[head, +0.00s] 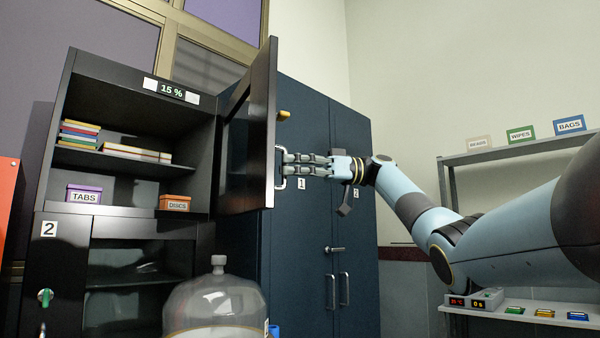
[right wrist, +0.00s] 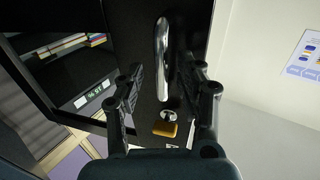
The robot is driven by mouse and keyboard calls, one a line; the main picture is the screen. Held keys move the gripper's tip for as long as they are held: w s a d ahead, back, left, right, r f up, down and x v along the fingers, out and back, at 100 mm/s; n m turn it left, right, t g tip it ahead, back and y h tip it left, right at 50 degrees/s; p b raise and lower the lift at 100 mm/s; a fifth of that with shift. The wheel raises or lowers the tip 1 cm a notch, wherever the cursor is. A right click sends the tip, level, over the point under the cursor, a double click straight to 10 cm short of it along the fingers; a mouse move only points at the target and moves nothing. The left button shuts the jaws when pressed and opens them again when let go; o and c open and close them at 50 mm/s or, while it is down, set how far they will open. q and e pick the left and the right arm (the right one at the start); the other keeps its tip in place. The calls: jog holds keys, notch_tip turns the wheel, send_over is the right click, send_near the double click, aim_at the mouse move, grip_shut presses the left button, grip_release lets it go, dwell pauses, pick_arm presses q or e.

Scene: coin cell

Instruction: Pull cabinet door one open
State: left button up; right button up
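A black door (head: 262,135) with a glass pane stands swung wide open from the black cabinet's upper compartment (head: 135,130). I see no number on this door. Its metal handle (head: 280,167) is on the outer face, near the free edge. My right gripper (head: 284,165) is at the handle. In the right wrist view the handle (right wrist: 162,60) shows between two spread fingers (right wrist: 167,85), with gaps on both sides; the gripper looks open. My left gripper is out of view.
A dark blue locker (head: 315,130) with plates 1 and 2 stands behind the door. The compartment holds books (head: 78,135) and boxes marked TABS (head: 84,194) and DISCS (head: 174,203). Below is a door marked 2 (head: 50,228). A clear bottle (head: 217,300) stands in front.

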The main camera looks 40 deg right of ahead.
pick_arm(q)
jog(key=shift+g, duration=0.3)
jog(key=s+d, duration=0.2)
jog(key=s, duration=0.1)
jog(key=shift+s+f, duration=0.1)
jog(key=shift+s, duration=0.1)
pick_arm(e)
jog(key=v, duration=1.2)
jog(key=shift+s, duration=0.4)
jog(key=shift+d, duration=0.15)
